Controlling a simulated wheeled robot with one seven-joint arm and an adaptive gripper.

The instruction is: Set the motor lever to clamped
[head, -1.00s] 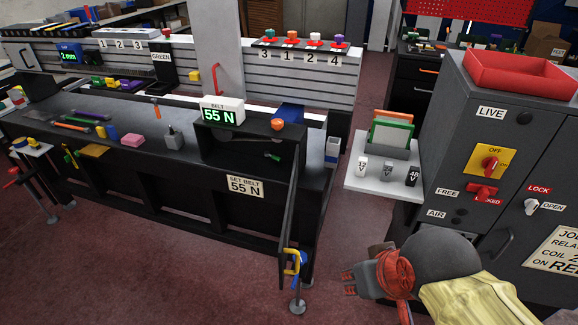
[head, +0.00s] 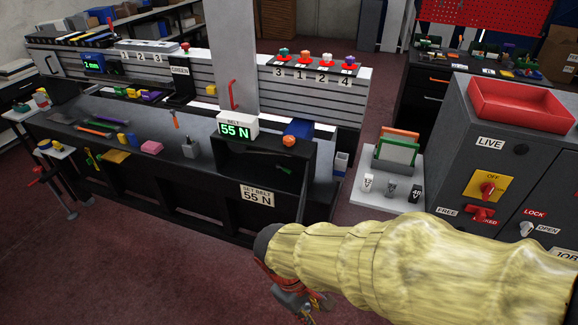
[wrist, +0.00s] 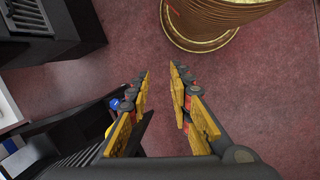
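No lever labelled motor can be made out. The open belt bay (head: 262,160) of the bench holds a small dark rod with a green end (head: 285,170), which may be a lever; its position cannot be read. The belt display (head: 237,129) shows 55 N, matching the set belt sign (head: 257,195). My gripper (head: 303,306) is low in front of the bench, partly behind my yellow-sleeved arm. In the wrist view my gripper (wrist: 161,70) is open and empty above red floor. Blue (wrist: 114,102) and yellow bits show beside its left finger, partly hidden.
The bay's dark door (head: 303,193) stands open, seen edge-on. A grey cabinet (head: 455,155) with a red free/locked handle (head: 480,214) stands at right, beside a white shelf (head: 385,198).

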